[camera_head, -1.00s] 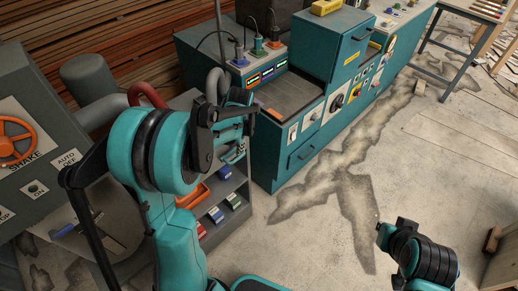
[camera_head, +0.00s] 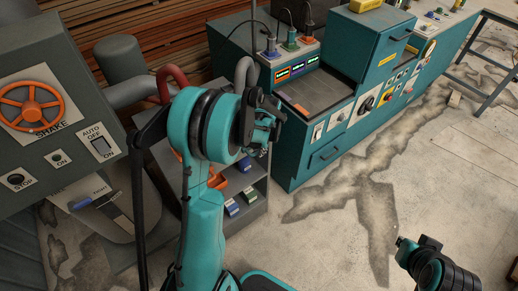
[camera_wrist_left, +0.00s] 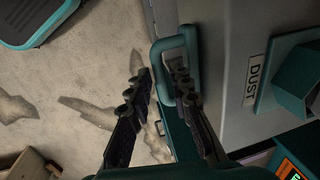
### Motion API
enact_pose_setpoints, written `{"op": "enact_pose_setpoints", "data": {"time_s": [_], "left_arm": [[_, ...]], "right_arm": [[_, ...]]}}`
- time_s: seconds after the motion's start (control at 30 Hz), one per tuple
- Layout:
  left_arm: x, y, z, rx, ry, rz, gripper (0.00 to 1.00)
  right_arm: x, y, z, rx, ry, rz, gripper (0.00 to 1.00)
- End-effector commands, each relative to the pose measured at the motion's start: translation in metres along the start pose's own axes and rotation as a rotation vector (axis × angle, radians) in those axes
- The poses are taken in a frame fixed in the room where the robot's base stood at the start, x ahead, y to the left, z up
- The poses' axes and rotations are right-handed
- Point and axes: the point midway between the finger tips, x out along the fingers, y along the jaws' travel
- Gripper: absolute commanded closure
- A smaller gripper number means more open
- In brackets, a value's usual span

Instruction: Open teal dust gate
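The teal gate handle (camera_wrist_left: 190,45), a rounded loop, shows in the left wrist view beside a grey panel with a DUST label (camera_wrist_left: 253,79). My left gripper (camera_wrist_left: 158,70) is open. Its right finger overlaps the loop and its left finger is outside it, so the loop's left bar appears between them. Contact cannot be told. In the head view my left gripper (camera_head: 266,132) is near the left end of the teal machine, and the arm hides the handle. My right gripper (camera_head: 400,242) is low at the right; its fingers are too small to read.
The teal machine (camera_head: 318,135) with buttons and displays stands behind the left gripper. A grey cabinet (camera_head: 50,115) with an orange SHAKE wheel (camera_head: 32,106) is at the left. A low shelf (camera_head: 255,205) with small boxes is below the gripper. Floor (camera_head: 330,245) is clear at the front right.

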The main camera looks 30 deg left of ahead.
Motion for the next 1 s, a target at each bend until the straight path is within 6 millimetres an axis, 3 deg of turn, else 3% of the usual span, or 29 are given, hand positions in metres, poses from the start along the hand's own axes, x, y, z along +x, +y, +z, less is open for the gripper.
{"op": "enact_pose_setpoints", "data": {"time_s": [0.03,0.07,0.33,0.6,0.7,1.0], "left_arm": [[0.000,0.000,0.000,0.000,0.000,0.000,0.93],[0.000,0.000,0.000,0.000,0.000,0.000,1.00],[-0.001,0.005,0.000,0.001,0.000,0.000,1.00],[-0.010,0.056,0.000,0.004,0.001,0.000,1.00],[-0.012,0.066,0.000,0.002,0.000,0.000,1.00],[-0.013,0.067,0.001,0.000,0.001,0.000,1.00]], "right_arm": [[0.000,0.000,0.000,0.000,0.000,0.000,1.00],[0.000,0.000,0.000,0.000,0.000,0.000,1.00],[0.000,0.000,0.000,0.000,0.000,0.000,1.00],[0.001,0.000,0.001,0.000,0.000,0.000,1.00],[0.001,0.000,0.001,0.000,0.000,0.000,1.00],[0.001,0.000,0.001,0.000,0.000,0.000,1.00]]}}
